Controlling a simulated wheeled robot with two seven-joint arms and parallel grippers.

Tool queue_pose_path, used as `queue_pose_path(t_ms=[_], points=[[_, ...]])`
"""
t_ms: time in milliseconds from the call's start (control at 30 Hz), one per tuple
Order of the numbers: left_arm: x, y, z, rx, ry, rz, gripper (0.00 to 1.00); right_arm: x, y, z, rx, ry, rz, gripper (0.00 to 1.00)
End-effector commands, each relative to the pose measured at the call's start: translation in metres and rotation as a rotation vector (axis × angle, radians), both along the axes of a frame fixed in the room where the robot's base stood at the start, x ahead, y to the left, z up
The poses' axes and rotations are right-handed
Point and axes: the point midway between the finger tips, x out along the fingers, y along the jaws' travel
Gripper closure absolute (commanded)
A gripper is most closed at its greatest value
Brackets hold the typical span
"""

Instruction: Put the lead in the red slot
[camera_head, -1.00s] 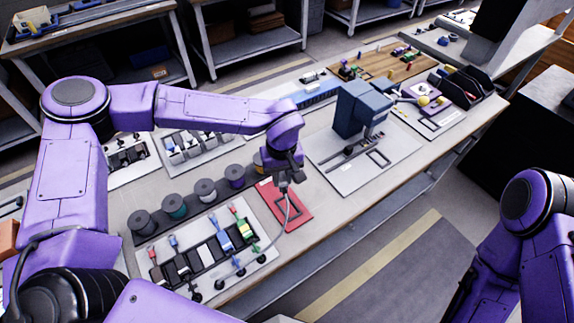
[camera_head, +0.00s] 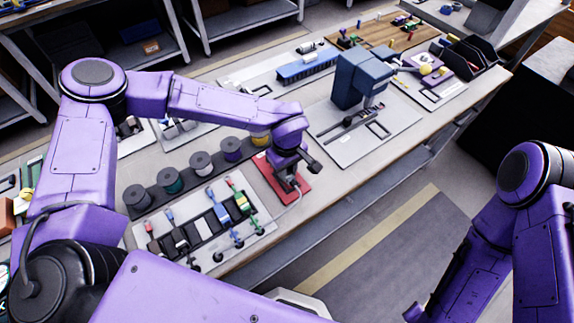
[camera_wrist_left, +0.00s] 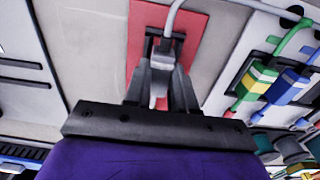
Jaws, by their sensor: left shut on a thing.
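My left gripper (camera_wrist_left: 163,62) is shut on the lead (camera_wrist_left: 158,90), which shows as a light grey plug end between the fingers. Its grey cable (camera_wrist_left: 232,4) arcs up and off to the right in the left wrist view. The gripper is over the red slot plate (camera_wrist_left: 195,45), which also shows in the head view (camera_head: 262,165) under and around my left gripper (camera_head: 288,188). The fingers hide the middle of the red plate, so I cannot tell whether the lead touches it. My right arm is at the right of the head view, with its gripper out of clear sight.
A board of coloured connectors (camera_head: 200,228) lies left of the red plate, with green, blue and red leads. Several spools (camera_head: 202,162) stand in a row behind it. A blue-grey press (camera_head: 360,80) stands to the right. The bench edge is in front.

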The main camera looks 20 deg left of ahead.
Motion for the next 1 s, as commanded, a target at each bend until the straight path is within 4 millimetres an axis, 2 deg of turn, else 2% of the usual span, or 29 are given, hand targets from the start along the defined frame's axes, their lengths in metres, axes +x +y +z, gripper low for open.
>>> queue_pose_path(t_ms=[533, 1000], points=[[0.000, 0.000, -0.002, -0.001, -0.001, -0.001, 1.00, 0.000, 0.000, 0.000, 0.000, 0.000, 0.000, 0.51], [0.000, 0.000, -0.013, -0.001, -0.001, -0.001, 1.00, 0.000, 0.000, -0.001, 0.000, 0.000, 0.000, 0.51]])
